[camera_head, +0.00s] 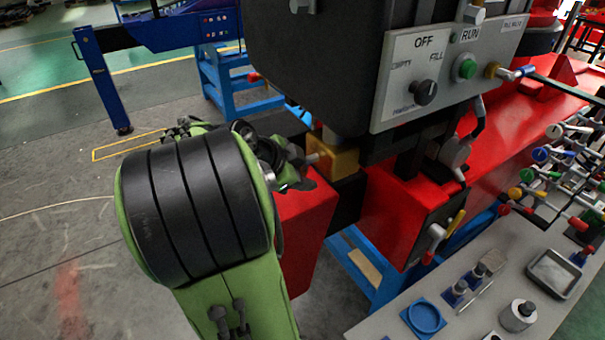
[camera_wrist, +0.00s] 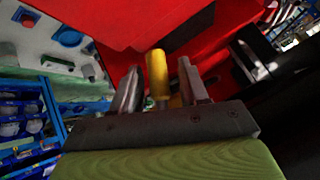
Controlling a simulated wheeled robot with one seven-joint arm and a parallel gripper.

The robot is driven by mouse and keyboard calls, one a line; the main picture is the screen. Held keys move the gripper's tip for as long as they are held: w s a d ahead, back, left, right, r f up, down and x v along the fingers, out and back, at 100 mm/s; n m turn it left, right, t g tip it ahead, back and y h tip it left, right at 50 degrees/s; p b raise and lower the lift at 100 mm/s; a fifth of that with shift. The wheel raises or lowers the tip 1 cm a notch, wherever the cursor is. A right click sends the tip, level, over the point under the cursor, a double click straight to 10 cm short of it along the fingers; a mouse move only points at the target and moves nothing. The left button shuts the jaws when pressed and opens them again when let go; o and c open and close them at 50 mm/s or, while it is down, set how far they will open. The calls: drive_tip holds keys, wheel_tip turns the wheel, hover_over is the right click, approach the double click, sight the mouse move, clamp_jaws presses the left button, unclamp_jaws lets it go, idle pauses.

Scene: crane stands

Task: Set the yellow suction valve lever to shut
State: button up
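The yellow lever (camera_wrist: 157,74) stands up between the two fingers of my gripper (camera_wrist: 158,88) in the wrist view. Its rounded end is visible and its lower part is hidden behind the gripper body. The fingers are apart, with a gap visible on each side of the lever; I see no firm contact. In the head view my gripper (camera_head: 298,168) is beside a brass-yellow valve block (camera_head: 340,160) under the dark housing, and my arm hides much of it. I cannot make out the lever there for certain.
A grey control panel (camera_head: 452,68) with a knob and a green button is above right. A red block (camera_head: 307,232) is below the gripper. A thin yellow handle (camera_head: 456,223) sits on another red box. A workbench with a blue dish (camera_head: 425,316) is at lower right. Open floor lies left.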

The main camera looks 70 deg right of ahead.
drive_tip(key=p+v, duration=0.4)
drive_tip(key=v, duration=1.1)
drive_tip(key=shift+w+a+r, duration=0.15)
drive_tip(key=shift+a+r, duration=0.1)
drive_tip(key=shift+a, duration=0.05)
